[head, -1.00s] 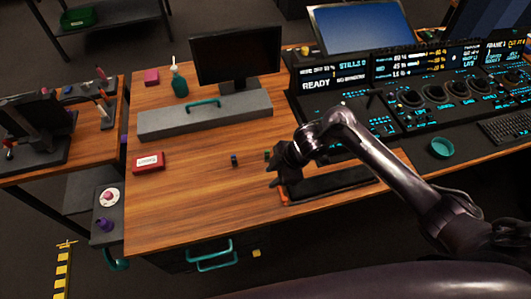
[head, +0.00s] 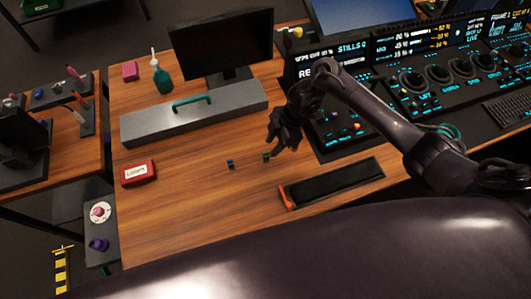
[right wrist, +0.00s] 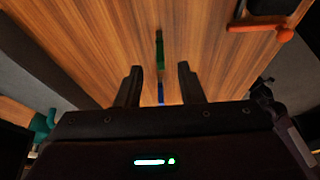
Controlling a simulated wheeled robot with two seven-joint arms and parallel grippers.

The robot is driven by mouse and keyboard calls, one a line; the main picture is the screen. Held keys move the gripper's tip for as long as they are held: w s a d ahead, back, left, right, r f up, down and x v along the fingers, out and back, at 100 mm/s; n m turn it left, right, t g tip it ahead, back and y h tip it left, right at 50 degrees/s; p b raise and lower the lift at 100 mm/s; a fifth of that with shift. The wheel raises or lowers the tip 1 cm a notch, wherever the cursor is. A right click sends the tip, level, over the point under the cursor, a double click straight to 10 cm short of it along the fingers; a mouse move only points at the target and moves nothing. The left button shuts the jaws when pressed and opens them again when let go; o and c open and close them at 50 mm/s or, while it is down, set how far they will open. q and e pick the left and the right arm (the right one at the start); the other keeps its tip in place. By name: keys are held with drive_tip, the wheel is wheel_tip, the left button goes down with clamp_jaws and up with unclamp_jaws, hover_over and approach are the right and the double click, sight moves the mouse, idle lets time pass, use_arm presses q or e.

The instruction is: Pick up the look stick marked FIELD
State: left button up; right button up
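Two small sticks stand on the wooden desk: a blue one (head: 230,164) and a green one (head: 266,157). In the right wrist view the green stick (right wrist: 160,50) and the blue stick (right wrist: 161,92) lie in line with the gap between the fingers. No marking is legible on either, so I cannot tell which reads FIELD. My right gripper (head: 274,143) is close to the green stick, seemingly above the desk. Its two fingers (right wrist: 159,82) are spread apart with nothing held. My left gripper is not in view.
A black pad with an orange end (head: 335,182) lies right of the sticks. Behind are a grey bar with a teal handle (head: 195,113), a monitor (head: 222,45) and a green bottle (head: 162,80). A red box (head: 139,173) sits left. The desk between is clear.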

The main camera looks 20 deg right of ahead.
sight(267, 152)
drive_tip(key=x, duration=0.2)
drive_tip(key=p+x, duration=0.1)
drive_tip(key=x, duration=0.2)
drive_tip(key=shift+a+r, duration=0.1)
drive_tip(key=shift+a, duration=0.1)
clamp_jaws()
